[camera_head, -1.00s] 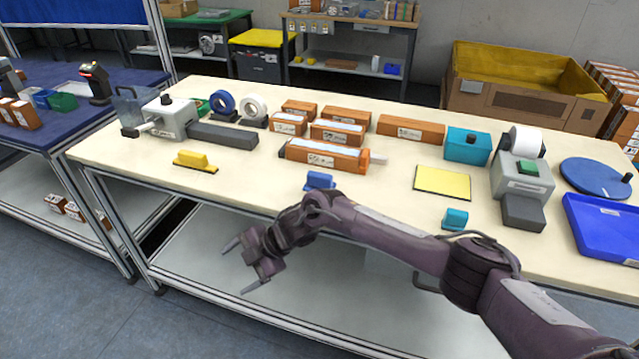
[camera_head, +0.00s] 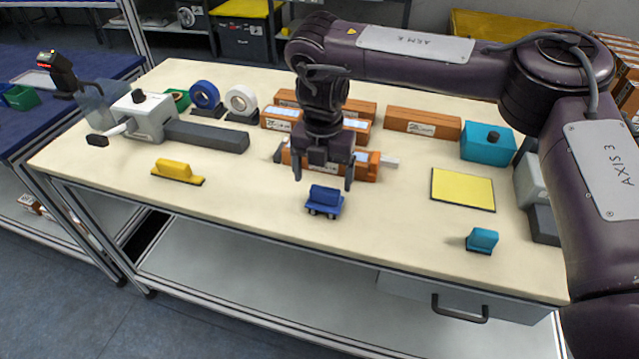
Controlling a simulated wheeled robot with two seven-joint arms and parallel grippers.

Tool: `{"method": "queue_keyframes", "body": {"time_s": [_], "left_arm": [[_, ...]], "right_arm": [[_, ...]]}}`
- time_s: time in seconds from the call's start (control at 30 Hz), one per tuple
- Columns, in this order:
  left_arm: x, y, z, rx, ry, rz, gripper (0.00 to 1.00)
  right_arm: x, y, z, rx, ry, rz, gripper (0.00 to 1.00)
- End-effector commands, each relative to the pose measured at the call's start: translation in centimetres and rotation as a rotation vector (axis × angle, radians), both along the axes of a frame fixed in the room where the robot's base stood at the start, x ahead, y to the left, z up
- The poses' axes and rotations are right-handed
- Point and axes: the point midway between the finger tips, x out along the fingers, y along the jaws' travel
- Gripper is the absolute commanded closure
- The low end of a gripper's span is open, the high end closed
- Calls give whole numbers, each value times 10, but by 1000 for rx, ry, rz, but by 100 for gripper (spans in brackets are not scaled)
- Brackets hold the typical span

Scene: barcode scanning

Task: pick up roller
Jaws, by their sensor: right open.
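A small blue block with little dark feet or wheels below, which looks like the roller (camera_head: 324,201), stands near the table's front edge in the head view. My right gripper (camera_head: 323,181) points down just behind and above it. Its two fingers are apart, one toward each side of the blue block, and nothing is held between them. Whether the fingertips touch the block is hard to tell. My left gripper is not in view.
A yellow block (camera_head: 177,170) lies left on the table (camera_head: 250,215), a teal block (camera_head: 482,239) right. Brown boxes (camera_head: 420,123) and an orange-ended item (camera_head: 366,166) stand behind the gripper. The front strip beside the roller is clear.

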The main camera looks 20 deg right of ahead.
Motion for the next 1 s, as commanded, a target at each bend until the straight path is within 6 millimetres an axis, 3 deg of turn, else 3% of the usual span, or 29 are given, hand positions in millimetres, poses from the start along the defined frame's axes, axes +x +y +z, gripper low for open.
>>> {"method": "queue_keyframes", "body": {"time_s": [0.2,0.3,0.43,0.63,0.8,1.0], "left_arm": [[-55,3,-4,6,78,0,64],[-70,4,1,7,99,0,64],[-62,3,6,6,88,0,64],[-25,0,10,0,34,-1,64],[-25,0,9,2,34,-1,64],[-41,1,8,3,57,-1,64]], "right_arm": [[1,-2,-25,1,3,-1,16],[3,-4,-38,-1,4,-1,16],[5,-5,-58,1,3,-1,16],[5,-5,-71,1,0,-1,16],[5,-5,-71,1,0,-1,18],[5,-5,-71,1,0,-1,44]]}}
